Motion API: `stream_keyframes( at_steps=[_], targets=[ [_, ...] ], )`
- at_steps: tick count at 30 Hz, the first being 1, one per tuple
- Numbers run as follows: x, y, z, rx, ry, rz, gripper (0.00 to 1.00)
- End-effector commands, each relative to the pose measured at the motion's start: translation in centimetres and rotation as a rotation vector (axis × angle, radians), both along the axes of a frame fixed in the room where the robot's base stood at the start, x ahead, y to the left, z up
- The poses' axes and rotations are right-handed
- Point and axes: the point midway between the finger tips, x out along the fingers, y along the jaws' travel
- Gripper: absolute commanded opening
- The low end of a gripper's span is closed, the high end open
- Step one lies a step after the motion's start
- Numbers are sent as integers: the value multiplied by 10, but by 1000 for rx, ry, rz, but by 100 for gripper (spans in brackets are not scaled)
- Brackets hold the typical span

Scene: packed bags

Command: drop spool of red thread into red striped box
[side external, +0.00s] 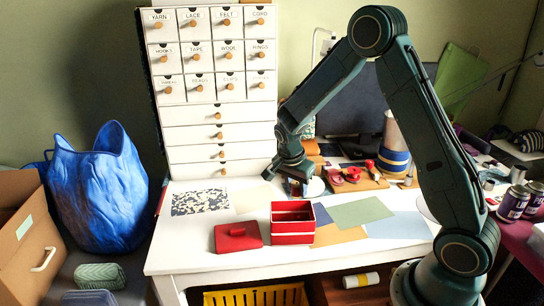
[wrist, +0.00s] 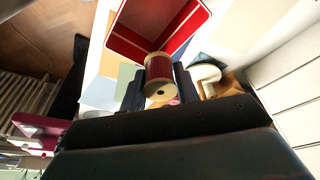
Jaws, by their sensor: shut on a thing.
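My gripper (wrist: 160,88) is shut on a spool of red thread (wrist: 158,66) with pale wooden ends, held between the two dark fingers in the wrist view. In the side view my gripper (side external: 296,186) is behind and above the open red striped box (side external: 293,239). The spool is hard to make out there. The box is red with a white band and stands upright on the white table. It also shows in the wrist view (wrist: 126,40), beyond the spool. The spool appears outside the box; the box floor is partly hidden in the side view.
A red lid (side external: 238,237) lies left of the box. Flat paper sheets (side external: 360,212) surround it. A wooden board (side external: 378,183) with red items stands behind right. A white drawer cabinet (side external: 215,115) rises behind left. A blue bag (side external: 100,195) stands off the table.

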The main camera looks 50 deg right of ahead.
Motion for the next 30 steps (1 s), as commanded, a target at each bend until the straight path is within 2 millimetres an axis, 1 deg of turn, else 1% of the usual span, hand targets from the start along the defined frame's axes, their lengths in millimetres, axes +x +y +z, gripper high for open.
stream_keyframes(
  at_steps=[5, 21, 25, 30],
  targets=[
    [0, 0, -8, 0, 3, -1, 9],
    [0, 0, -51, 0, 3, 0, 9],
    [0, 0, -57, 0, 3, 0, 9],
    [0, 0, -59, 0, 2, 0, 9]
  ],
)
